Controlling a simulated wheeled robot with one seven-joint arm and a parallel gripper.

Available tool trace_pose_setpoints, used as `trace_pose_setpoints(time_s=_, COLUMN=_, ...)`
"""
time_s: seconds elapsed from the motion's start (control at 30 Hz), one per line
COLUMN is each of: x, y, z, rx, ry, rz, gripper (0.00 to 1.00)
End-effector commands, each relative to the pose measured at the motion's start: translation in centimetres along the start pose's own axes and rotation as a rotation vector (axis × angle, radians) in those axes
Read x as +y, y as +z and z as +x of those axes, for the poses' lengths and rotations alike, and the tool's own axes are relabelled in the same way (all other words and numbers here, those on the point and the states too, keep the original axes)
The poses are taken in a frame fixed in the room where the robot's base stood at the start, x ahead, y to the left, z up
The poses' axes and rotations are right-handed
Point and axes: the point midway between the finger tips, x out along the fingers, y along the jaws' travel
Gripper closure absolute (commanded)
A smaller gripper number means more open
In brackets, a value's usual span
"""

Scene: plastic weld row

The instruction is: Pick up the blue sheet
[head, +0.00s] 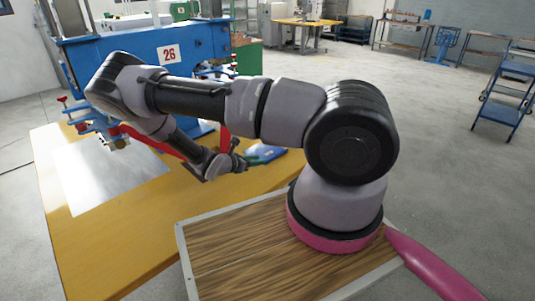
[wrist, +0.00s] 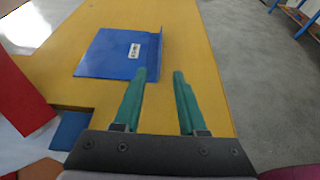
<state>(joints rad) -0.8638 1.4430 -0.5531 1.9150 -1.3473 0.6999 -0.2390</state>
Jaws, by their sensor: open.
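The blue sheet (wrist: 105,54) lies flat on the yellow table in the wrist view, with a raised right edge and a small white label. In the head view the blue sheet (head: 265,155) is partly hidden behind my arm. My gripper (wrist: 158,73) has two green fingers, apart and empty, with their tips near the sheet's lower right corner in the picture. The height of the tips above the table is hard to tell. In the head view my gripper (head: 262,157) shows only in part near the sheet.
The yellow table (head: 100,235) carries a shiny metal sheet (head: 105,178) at the left. A big blue machine marked 26 (head: 120,55) stands behind it, with red parts close to my arm. Bare table lies to the right of the blue sheet, then open floor.

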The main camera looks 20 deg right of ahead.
Motion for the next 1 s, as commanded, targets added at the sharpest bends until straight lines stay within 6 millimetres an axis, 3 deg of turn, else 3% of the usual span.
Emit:
trace_pose_setpoints(time_s=0.57, x=-0.1, y=-0.1, z=7.1, rx=0.0, ry=-0.002, rz=0.0, gripper=0.59)
trace_pose_setpoints(time_s=0.8, x=0.0, y=-0.1, z=7.5, rx=0.002, ry=0.0, rz=0.002, gripper=0.59)
trace_pose_setpoints(time_s=0.83, x=0.0, y=-0.1, z=7.5, rx=0.002, ry=0.0, rz=0.002, gripper=0.63)
trace_pose_setpoints(time_s=0.93, x=0.0, y=-0.1, z=7.5, rx=0.001, ry=0.0, rz=0.002, gripper=1.0)
trace_pose_setpoints(time_s=1.0, x=0.0, y=-0.1, z=7.5, rx=0.001, ry=0.0, rz=0.002, gripper=1.0)
